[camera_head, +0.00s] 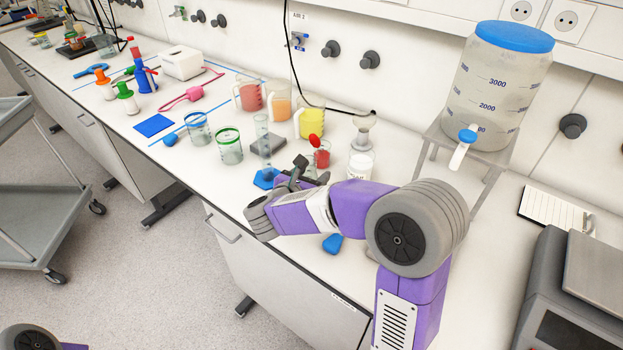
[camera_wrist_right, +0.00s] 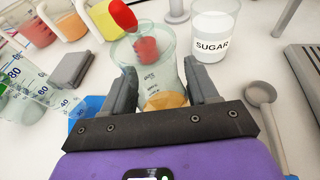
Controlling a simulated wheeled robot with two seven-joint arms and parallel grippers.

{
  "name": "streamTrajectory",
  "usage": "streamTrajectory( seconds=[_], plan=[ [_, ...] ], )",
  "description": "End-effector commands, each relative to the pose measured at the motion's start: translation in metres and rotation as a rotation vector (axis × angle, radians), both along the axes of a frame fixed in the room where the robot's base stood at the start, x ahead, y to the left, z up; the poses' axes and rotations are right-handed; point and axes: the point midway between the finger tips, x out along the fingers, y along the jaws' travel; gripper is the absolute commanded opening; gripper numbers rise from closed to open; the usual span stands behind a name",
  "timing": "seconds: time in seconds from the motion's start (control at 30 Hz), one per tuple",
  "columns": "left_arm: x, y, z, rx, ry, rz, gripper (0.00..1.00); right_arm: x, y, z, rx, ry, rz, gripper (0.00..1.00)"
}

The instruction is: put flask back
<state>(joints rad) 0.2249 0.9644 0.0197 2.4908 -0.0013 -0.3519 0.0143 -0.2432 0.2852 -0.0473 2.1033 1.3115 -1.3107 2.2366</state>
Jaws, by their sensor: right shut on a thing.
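The flask (camera_wrist_right: 163,90) is clear glass with graduation marks and a little orange-yellow liquid at its bottom. It stands between the fingers of my right gripper (camera_wrist_right: 160,92), which is shut on it in the wrist view. In the head view my right gripper (camera_head: 303,172) is low over the bench near its front edge, and its own wrist and fingers hide most of the flask. Whether the flask touches the bench cannot be told. My left gripper is out of view.
The sugar jar (camera_head: 360,165) stands close to the right of the gripper. A measuring cylinder (camera_head: 262,136), a grey block (camera_head: 268,144) and a green-rimmed beaker (camera_head: 229,147) are to the left. Coloured jugs (camera_head: 312,122) stand behind. A large dispenser (camera_head: 497,90) sits on a stand at right.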

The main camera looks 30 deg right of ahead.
Motion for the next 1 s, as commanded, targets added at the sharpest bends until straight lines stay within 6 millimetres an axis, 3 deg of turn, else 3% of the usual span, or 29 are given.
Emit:
streamTrajectory(
  seconds=[0.43, 0.47, 0.6, 1.0],
  plan=[
    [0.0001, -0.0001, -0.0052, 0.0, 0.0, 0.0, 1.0, 0.0003, 0.0, -0.0043, 0.0, -0.004, 0.0, 0.17],
    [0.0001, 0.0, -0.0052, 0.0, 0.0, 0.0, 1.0, 0.0, 0.0, -0.005, 0.0, -0.001, 0.0, 0.6],
    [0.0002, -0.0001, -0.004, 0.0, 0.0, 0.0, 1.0, 0.0, 0.0001, -0.004, 0.0, -0.001, 0.0, 0.82],
    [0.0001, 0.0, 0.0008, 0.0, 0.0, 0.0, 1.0, 0.0, 0.0001, -0.0003, -0.001, -0.001, 0.0, 0.84]
  ],
)
